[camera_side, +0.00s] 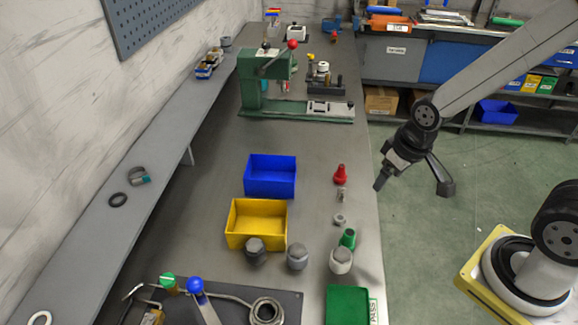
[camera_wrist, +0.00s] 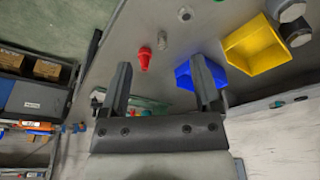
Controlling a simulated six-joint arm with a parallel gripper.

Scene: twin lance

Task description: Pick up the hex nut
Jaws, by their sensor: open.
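A small grey nut-like piece, which I take for the hex nut (camera_side: 339,219), lies on the grey bench near its right edge. It sits between a small metal fitting (camera_side: 341,194) and a green cone-shaped piece (camera_side: 348,238). In the wrist view the nut (camera_wrist: 185,14) is near the top edge, too small to tell its six sides. My gripper (camera_side: 412,186) is open and empty, beside the bench's right edge in the side view, apart from the nut. In the wrist view the gripper (camera_wrist: 161,65) has its fingers spread, with nothing between them.
A red cone-shaped piece (camera_side: 340,175) stands beside the fitting. A blue bin (camera_side: 270,176) and a yellow bin (camera_side: 256,222) are to the left. Several grey-capped jars (camera_side: 297,257) and a green tray (camera_side: 348,305) are nearer. A green press (camera_side: 262,85) stands farther back.

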